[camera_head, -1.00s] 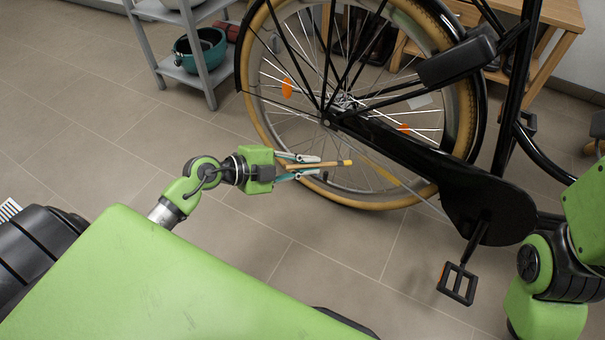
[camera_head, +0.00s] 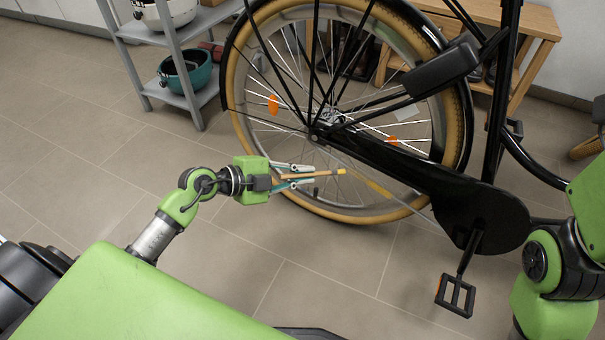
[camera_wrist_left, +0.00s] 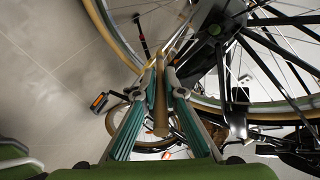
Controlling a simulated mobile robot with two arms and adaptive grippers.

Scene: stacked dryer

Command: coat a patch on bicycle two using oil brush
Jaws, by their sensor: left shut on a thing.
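A black bicycle (camera_head: 470,205) stands in front of me, its spoked rear wheel with a tan tyre (camera_head: 232,85) filling the upper middle of the head view. My left gripper (camera_head: 300,175) is shut on a thin wooden-handled brush (camera_head: 318,174) with a yellowish tip, which points right, toward the lower part of the wheel. In the left wrist view the brush handle (camera_wrist_left: 161,100) sits between the two teal fingers, with the wheel and frame beyond. I cannot tell whether the tip touches the wheel. My right arm shows at the right edge, but its gripper is not visible.
A grey shelf (camera_head: 178,90) with a teal pot (camera_head: 187,72) stands at the upper left. A wooden bench (camera_head: 535,50) is behind the bicycle. A pedal (camera_head: 455,295) hangs low at the right. Tiled floor (camera_head: 90,160) at the left is clear.

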